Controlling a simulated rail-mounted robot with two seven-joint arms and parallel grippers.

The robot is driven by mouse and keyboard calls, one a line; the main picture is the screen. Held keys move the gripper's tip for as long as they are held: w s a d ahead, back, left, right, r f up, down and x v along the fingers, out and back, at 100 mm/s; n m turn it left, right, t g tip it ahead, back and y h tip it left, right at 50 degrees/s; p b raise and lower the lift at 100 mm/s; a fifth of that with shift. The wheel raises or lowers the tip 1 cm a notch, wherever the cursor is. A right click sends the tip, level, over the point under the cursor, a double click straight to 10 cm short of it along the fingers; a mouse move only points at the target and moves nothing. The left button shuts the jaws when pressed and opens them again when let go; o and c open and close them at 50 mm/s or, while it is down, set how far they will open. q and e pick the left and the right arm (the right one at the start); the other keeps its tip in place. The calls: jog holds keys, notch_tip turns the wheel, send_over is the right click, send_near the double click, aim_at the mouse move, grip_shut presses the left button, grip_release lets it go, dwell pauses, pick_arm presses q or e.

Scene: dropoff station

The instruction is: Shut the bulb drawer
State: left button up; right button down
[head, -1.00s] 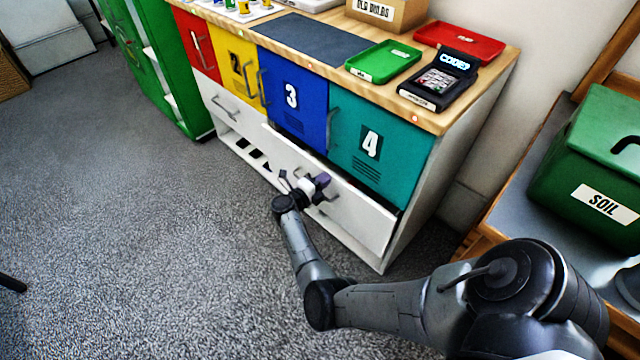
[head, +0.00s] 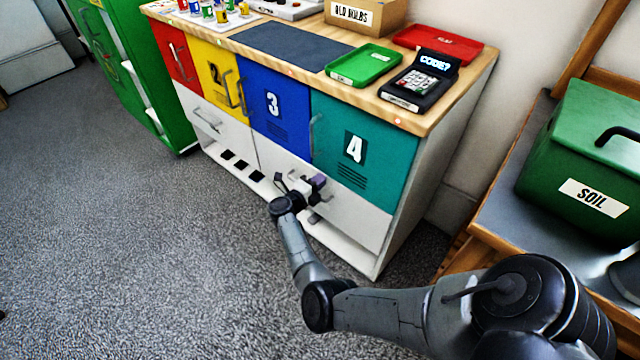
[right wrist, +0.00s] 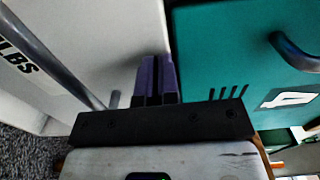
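The bulb drawer (head: 362,212) is the white right-hand drawer under doors 3 and 4. Its front looks flush with the cabinet, with no dark gap showing above it. In the right wrist view, the drawer front (right wrist: 90,35) carries a label (right wrist: 16,48) whose visible letters end in "LBS", and a grey bar handle (right wrist: 55,60) crosses it. My right gripper (head: 319,181) is at the drawer front near its upper part. Its purple fingers (right wrist: 156,80) are together and hold nothing; whether they touch the front I cannot tell. My left gripper is out of view.
The teal door 4 (head: 385,155) is just above the drawer. The left white drawer (head: 215,115) and an open low shelf lie nearby. A green soil bin (head: 570,150) stands on a bench at right. Carpet in front is clear.

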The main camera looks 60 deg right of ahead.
jog(key=w+a+p, duration=0.2)
jog(key=a, duration=1.1)
jog(key=shift+w+a+p, duration=0.4)
